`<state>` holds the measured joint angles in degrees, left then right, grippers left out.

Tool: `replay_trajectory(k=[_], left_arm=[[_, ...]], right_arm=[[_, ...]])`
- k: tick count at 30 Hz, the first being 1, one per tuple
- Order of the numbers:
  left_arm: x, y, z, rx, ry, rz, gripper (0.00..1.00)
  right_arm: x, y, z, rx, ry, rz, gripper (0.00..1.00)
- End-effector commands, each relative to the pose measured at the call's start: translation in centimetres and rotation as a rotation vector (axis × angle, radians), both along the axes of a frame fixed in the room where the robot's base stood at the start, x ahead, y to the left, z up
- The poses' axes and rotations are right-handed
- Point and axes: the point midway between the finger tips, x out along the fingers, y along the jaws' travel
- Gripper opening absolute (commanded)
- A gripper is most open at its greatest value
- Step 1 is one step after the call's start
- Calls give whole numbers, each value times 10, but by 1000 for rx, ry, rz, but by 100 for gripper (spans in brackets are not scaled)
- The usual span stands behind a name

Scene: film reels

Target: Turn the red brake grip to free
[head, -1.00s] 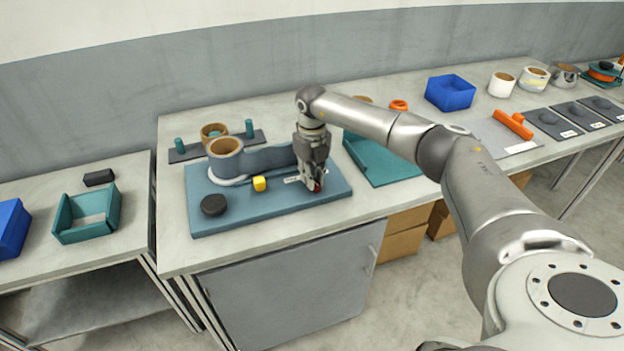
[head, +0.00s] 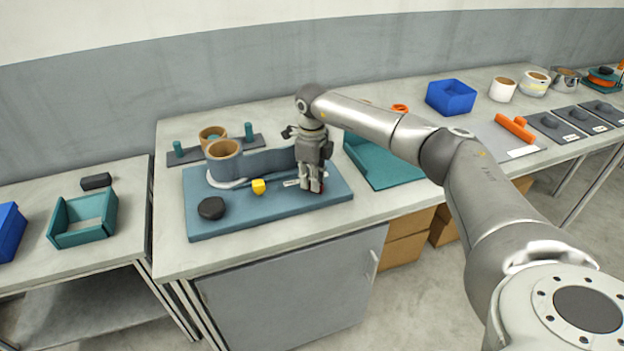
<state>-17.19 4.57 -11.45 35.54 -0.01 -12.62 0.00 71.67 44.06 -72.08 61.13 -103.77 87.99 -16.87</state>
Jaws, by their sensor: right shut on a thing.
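My right gripper (head: 315,187) points down over the right end of a blue-grey board (head: 245,218) on the middle bench. It is shut on the red brake grip (head: 320,187), of which only a small red bit shows beside the fingertips; its setting cannot be read. A pale label (head: 291,183) lies just left of the fingers. The board also bears a blue-grey housing (head: 268,161), a brown-topped roll (head: 224,149), a yellow knob (head: 259,187) and a black knob (head: 211,208). My left gripper is not in view.
A teal tray (head: 385,180) stands close to the right of the gripper. A dark strip with teal pegs (head: 179,149) lies behind the board. A blue bin (head: 451,95) and an orange handle (head: 515,128) are farther right. A teal box (head: 83,218) is on the left bench.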

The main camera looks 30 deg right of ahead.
Motion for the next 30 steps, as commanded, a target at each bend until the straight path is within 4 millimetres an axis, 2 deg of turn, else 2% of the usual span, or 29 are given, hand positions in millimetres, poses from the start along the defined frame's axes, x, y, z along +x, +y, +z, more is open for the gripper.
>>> replay_trajectory(k=[11,12,16,26,30], left_arm=[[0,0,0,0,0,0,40],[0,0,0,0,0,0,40],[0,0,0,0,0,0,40],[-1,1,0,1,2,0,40],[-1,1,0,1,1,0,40]], right_arm=[[1,0,1,0,-4,7,0],[1,0,1,-1,-4,6,18],[1,0,1,-1,-3,5,35],[0,0,1,0,-1,4,36],[1,0,14,0,-4,4,36]])
